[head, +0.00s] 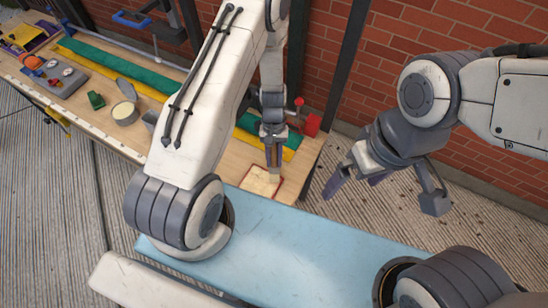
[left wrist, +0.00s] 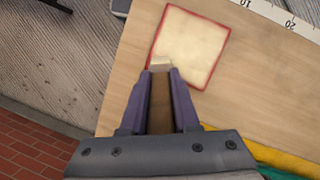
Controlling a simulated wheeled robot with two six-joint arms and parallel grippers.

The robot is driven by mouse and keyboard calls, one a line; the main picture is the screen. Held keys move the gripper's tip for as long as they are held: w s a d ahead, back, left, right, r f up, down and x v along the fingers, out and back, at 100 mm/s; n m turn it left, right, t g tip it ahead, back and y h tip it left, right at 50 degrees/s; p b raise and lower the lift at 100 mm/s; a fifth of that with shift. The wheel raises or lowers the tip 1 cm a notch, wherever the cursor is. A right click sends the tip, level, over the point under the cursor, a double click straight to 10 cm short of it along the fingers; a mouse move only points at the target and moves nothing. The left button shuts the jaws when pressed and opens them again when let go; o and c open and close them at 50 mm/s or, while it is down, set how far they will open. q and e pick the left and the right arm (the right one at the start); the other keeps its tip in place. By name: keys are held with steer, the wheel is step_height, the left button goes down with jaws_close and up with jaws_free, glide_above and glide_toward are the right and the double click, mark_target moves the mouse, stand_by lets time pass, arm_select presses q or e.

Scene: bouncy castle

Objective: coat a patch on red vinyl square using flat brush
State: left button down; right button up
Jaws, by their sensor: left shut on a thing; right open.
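The red vinyl square (head: 263,181) lies flat on the near right end of the workbench. In the left wrist view the square (left wrist: 200,45) is cream-coloured over nearly its whole face, with a thin red border. My left gripper (left wrist: 161,85) is shut on the flat brush (left wrist: 161,118), whose pale bristle tip is over the square's lower left edge. In the head view my left gripper (head: 273,158) points down at the square; I cannot tell whether the bristles touch it. My right gripper (head: 386,192) is open and empty, off the bench to the right.
The wooden bench (head: 300,173) holds green (head: 150,76) and yellow strips along the back. A round tin (head: 124,113), a green block (head: 96,100) and a grey device (head: 63,78) stand left. A red item (head: 312,125) is at the back right. A brick wall (head: 420,50) rises behind.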

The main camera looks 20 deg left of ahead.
arm_select(q)
steer(key=shift+d+f, duration=0.1)
steer(key=shift+d, duration=0.45)
steer(key=r+p, duration=0.1)
steer(key=d+r+p, duration=0.1)
steer(key=r, duration=0.1)
steer(key=shift+s+r, duration=0.15)
step_height(320, 180, up, 5)
steer(key=p, duration=0.3)
steer(key=shift+f, duration=0.2)
steer(key=shift+f+b, duration=0.3)
steer(key=shift+f, duration=0.15)
